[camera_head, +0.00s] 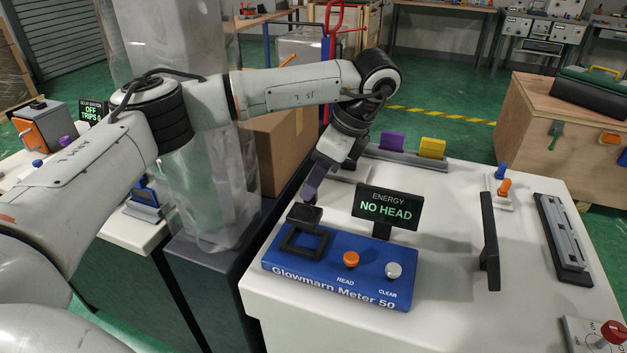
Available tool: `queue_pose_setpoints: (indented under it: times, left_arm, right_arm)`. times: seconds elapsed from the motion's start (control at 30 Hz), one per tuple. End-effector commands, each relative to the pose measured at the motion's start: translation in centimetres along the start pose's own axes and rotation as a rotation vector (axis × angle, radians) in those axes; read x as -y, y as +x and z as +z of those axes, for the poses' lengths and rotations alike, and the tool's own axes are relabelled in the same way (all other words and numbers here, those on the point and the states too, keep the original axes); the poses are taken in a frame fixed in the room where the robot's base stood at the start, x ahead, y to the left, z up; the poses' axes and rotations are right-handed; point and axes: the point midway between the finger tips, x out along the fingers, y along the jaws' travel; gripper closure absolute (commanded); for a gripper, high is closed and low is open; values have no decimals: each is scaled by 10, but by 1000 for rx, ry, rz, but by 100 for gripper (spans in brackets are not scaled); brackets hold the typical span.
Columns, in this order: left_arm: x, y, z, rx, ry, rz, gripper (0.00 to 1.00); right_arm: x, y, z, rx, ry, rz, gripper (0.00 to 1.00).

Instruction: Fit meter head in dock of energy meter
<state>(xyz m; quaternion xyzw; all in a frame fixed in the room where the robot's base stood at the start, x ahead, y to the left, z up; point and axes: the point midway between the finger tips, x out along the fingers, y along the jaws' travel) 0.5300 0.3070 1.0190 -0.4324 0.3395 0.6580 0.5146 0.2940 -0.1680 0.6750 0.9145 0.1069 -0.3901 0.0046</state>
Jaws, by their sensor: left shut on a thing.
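The energy meter (335,277) is a blue box marked "Glowmarn Meter 50" on the white bench. Its dock (291,251) is a black square frame on the left of its top. My left gripper (314,180) points down behind the dock and is shut on the meter head (304,214), which shows as a dark block with a purplish upper part. The head's lower end shows at the dock's back edge; I cannot tell whether it touches the dock. The display (388,208) reads "ENERGY NO HEAD". My right gripper is not in view.
An orange READ button (351,259) and a white CLEAR button (393,270) sit right of the dock. Purple (391,141) and yellow (432,148) blocks stand in a grey rack behind. A black upright panel (489,242) stands to the right. Bench space between is clear.

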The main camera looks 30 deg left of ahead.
Motion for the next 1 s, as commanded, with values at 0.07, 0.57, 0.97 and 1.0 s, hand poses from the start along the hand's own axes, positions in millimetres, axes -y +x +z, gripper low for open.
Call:
queue_pose_setpoints:
  times: [0.07,0.57,0.97,1.0]
  left_arm:
    - [0,10,-4,0,0,0,100]
    - [0,40,-17,-1,-1,-2,100]
    - [0,40,-17,-1,-1,-2,100]
    - [0,40,-17,-1,-1,-2,100]
  right_arm:
    - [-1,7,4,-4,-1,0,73]
    - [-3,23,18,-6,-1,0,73]
    - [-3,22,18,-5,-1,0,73]
    - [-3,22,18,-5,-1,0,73]
